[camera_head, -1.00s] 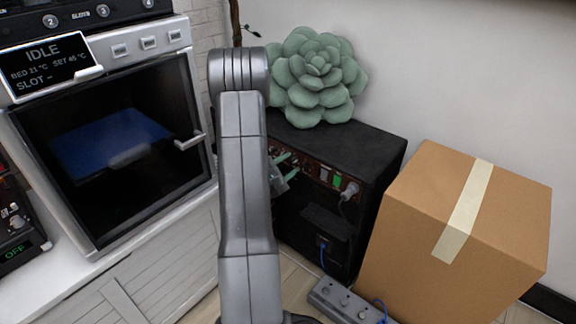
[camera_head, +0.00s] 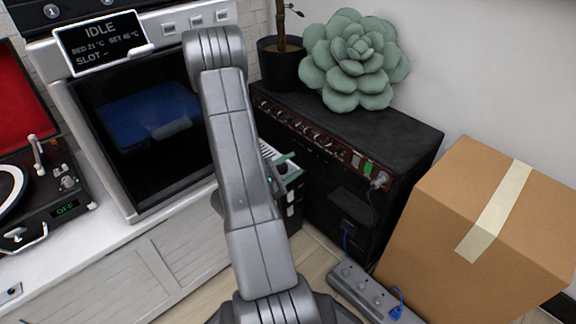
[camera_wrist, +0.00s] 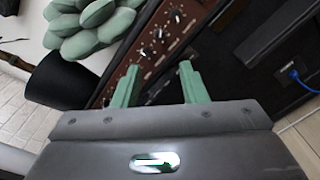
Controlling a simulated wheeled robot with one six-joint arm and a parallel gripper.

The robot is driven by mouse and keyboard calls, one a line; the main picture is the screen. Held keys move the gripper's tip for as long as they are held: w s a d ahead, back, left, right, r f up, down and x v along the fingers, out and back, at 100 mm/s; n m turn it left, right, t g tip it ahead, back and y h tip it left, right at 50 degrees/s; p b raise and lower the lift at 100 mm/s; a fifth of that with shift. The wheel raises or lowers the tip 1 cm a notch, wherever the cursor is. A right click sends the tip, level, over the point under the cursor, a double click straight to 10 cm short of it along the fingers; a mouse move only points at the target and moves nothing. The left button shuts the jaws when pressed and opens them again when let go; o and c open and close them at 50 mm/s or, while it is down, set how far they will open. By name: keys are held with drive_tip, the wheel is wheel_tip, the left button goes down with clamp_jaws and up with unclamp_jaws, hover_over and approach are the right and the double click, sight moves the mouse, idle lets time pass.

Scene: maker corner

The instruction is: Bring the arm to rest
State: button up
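My arm (camera_head: 240,160) stands up from the bottom middle of the head view, bent at its top, and leans slightly left. My gripper (camera_wrist: 159,82) shows in the wrist view with two green fingers apart and nothing seen between them. In the head view only a small green part of it shows behind the arm, in front of the black amplifier (camera_head: 410,150). The fingers point toward the amplifier's brown knob panel in the wrist view. Whether they touch it cannot be told.
A machine with an IDLE display (camera_head: 101,42) and a record player (camera_head: 40,185) stand at left. A succulent (camera_head: 355,60) and a potted plant (camera_head: 283,62) are on the amplifier. A cardboard box (camera_head: 450,200) and a power strip (camera_head: 365,290) are at right.

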sight(325, 146)
drive_tip(key=shift+s+a, duration=0.3)
drive_tip(key=shift+a, duration=0.05)
idle(0.4)
drive_tip(key=b+x, duration=0.3)
drive_tip(key=x, duration=1.1)
drive_tip(key=shift+a, duration=0.1)
